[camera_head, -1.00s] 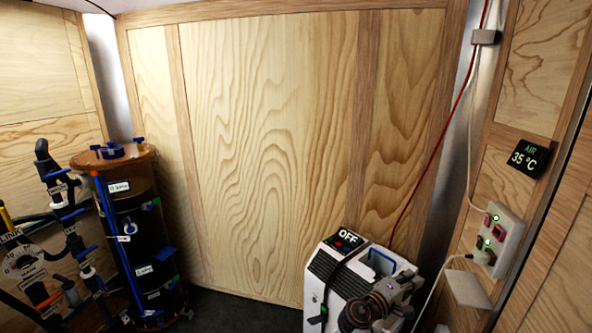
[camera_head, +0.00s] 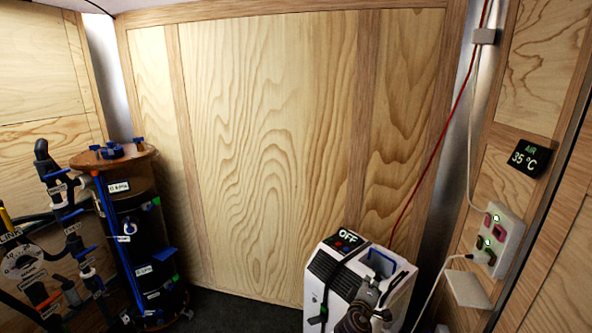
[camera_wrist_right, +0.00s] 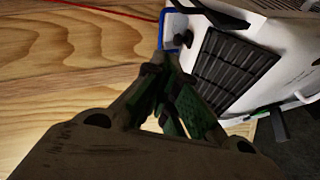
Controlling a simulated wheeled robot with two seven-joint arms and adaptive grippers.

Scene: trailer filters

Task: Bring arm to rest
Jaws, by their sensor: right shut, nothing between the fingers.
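My right gripper (camera_head: 372,290) is low at the bottom edge of the head view, in front of the white machine (camera_head: 322,275). In the right wrist view my right gripper (camera_wrist_right: 170,85) is shut, with nothing between its fingers. The white machine also shows there (camera_wrist_right: 285,55), beyond and to the right of the fingers, with its dark grille (camera_wrist_right: 232,68). I cannot tell whether the gripper touches it. My left gripper is not in view.
A dark filter column (camera_head: 140,240) with blue fittings and labelled pipes stands at the left. A socket box (camera_head: 500,238) is on the right wall. Floor between column and machine is clear.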

